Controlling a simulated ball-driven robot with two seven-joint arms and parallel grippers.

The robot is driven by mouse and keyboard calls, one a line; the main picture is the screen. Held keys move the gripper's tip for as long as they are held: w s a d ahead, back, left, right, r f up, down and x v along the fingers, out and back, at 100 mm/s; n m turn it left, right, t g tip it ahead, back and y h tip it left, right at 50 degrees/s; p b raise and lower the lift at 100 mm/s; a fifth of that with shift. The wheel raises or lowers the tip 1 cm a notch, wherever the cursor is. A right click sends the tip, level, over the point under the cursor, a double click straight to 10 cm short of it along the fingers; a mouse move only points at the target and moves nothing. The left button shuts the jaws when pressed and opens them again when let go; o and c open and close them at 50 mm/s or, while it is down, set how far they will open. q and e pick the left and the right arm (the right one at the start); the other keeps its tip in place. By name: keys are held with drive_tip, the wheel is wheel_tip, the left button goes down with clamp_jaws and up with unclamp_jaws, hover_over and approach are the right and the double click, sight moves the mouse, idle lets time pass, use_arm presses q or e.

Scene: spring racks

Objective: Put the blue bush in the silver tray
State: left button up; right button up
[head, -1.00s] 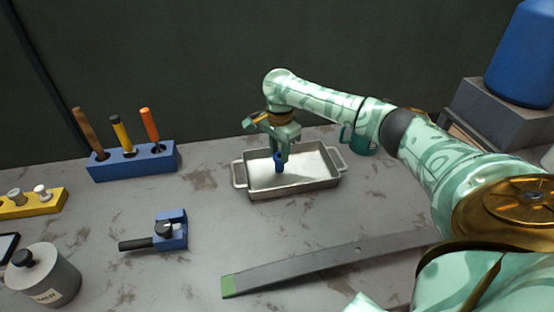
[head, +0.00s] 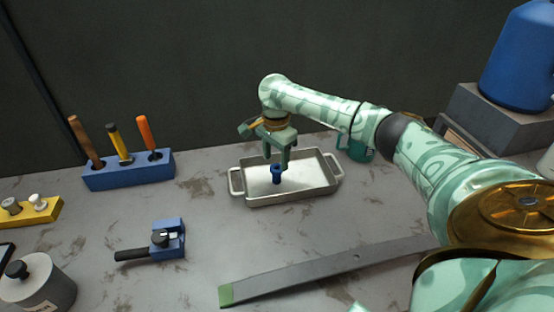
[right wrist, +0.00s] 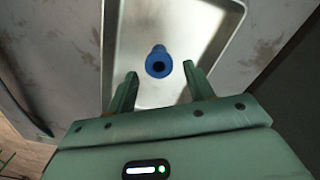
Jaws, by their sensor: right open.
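The blue bush (head: 276,174) is a small flanged tube. It is inside the silver tray (head: 318,191), near its middle, and looks upright. Whether its lower end touches the tray floor is hard to tell. My right gripper (head: 276,161) is open just above the bush, with its fingers apart on either side. In the right wrist view the bush (right wrist: 158,63) shows its round flange and dark bore, just beyond the open fingertips (right wrist: 159,73) and clear of them. My left gripper is not in view.
A teal mug (head: 355,148) stands right of the tray. A blue rack (head: 130,172) with several tools is at the left, and a blue clamp-like fixture (head: 168,240) is in front. A long grey bar (head: 320,268) lies nearer. Bare bench lies between them.

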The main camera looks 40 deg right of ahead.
use_arm(q)
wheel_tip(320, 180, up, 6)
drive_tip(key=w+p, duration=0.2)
drive_tip(key=p, duration=0.3)
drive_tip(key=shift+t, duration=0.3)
use_arm(e)
wheel_tip(320, 180, up, 10)
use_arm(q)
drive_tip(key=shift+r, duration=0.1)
